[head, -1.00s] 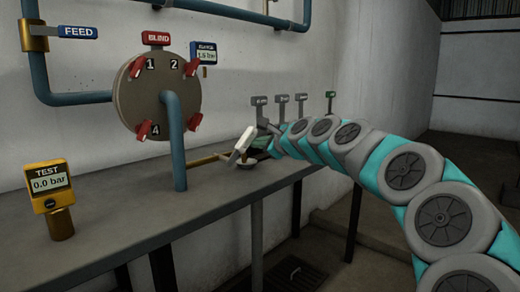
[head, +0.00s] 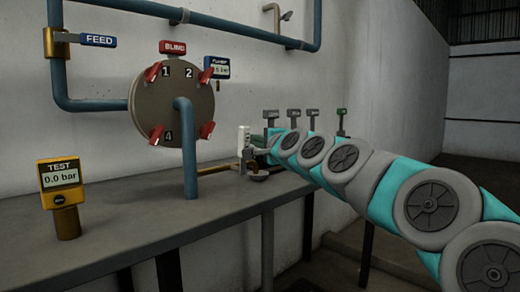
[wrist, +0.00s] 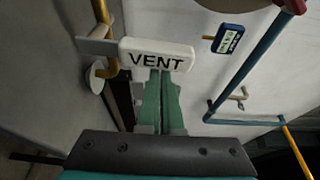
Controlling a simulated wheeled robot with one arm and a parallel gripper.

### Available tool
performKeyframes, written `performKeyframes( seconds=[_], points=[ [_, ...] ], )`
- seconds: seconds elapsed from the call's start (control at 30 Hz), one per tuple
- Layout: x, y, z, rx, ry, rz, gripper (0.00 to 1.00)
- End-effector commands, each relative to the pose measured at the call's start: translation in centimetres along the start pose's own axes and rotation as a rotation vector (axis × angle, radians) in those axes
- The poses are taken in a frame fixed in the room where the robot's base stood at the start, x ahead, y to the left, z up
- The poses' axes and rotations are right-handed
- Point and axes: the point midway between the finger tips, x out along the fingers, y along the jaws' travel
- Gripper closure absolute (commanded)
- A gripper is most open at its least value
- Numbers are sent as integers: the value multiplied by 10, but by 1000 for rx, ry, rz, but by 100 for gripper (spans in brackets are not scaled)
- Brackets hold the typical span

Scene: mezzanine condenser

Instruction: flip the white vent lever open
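The white vent lever (head: 243,136) stands about upright beside the brass pipe at the bench's far end. In the wrist view its white handle, marked VENT (wrist: 157,55), lies across the top of my green fingers. My gripper (wrist: 160,76) has its two fingers close together, with only a thin line between them. The fingertips meet the lower edge of the handle, and the handle may hide their ends. I cannot tell whether they touch it. In the head view my gripper (head: 261,147) is just right of the lever, mostly hidden by my arm.
The grey bench (head: 130,222) carries a yellow TEST gauge (head: 60,187) at the left. A round plate (head: 150,105) with red handles and a blue pipe (head: 188,150) stand left of the lever. Several tagged stems (head: 293,114) rise behind my arm.

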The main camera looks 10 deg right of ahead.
Motion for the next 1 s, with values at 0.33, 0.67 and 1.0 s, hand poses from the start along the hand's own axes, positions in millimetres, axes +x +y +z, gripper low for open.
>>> performKeyframes(
  seconds=[0.33,0.67,1.0],
  points=[
    [-1,0,6,-54,-3,-16,100],
    [-1,0,6,-55,-3,-16,100],
    [-12,0,2,-53,-2,-16,100]
  ],
)
